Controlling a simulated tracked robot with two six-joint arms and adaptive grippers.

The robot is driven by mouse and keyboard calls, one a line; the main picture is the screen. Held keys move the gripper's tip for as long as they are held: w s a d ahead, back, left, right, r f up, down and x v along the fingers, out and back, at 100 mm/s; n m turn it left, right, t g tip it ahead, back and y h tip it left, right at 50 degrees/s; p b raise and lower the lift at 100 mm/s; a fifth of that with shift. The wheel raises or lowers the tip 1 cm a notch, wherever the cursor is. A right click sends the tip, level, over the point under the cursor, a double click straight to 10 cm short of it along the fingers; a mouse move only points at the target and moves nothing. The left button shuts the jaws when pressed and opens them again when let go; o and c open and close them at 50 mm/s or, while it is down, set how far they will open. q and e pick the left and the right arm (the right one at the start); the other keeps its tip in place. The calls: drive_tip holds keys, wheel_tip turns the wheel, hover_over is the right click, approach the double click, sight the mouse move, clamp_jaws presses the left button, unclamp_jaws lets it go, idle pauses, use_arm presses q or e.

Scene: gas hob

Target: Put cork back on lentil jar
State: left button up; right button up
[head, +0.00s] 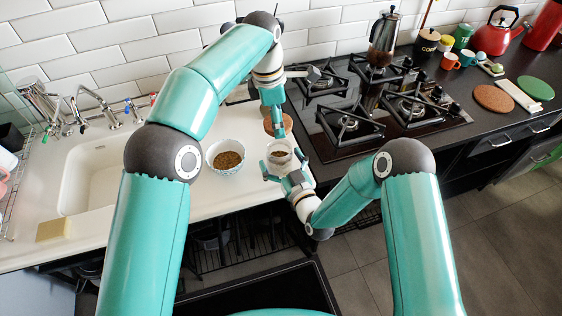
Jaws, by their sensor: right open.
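The small glass jar (280,157) stands on the pale counter and shows brown lentils inside. My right gripper (285,168) is open at the jar's near side, with its fingers towards the glass. I cannot tell whether they touch it. My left gripper (276,128) points down just behind the jar. A round brown piece that looks like the cork (267,126) shows at its fingertips, partly hidden by them. I cannot tell whether the fingers grip it or it lies behind them. The jar's mouth looks uncovered.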

sight(279, 141)
drive_tip(key=shift+w+a, duration=0.15)
drive_tip(key=shift+w, duration=0.15)
drive_tip(key=shift+c, duration=0.2)
drive_tip(key=c, duration=1.6)
use_arm(q)
drive_tip(key=shift+w+d+f, duration=0.1)
drive_tip(key=shift+f, duration=1.2)
drive_tip(key=shift+w+f, duration=0.1)
drive_tip(key=shift+f, duration=1.2)
use_arm(e)
drive_tip(key=shift+c, duration=0.2)
use_arm(q)
drive_tip(key=shift+f, duration=0.85)
drive_tip(key=shift+f, duration=0.65)
drive_tip(key=o, duration=0.9)
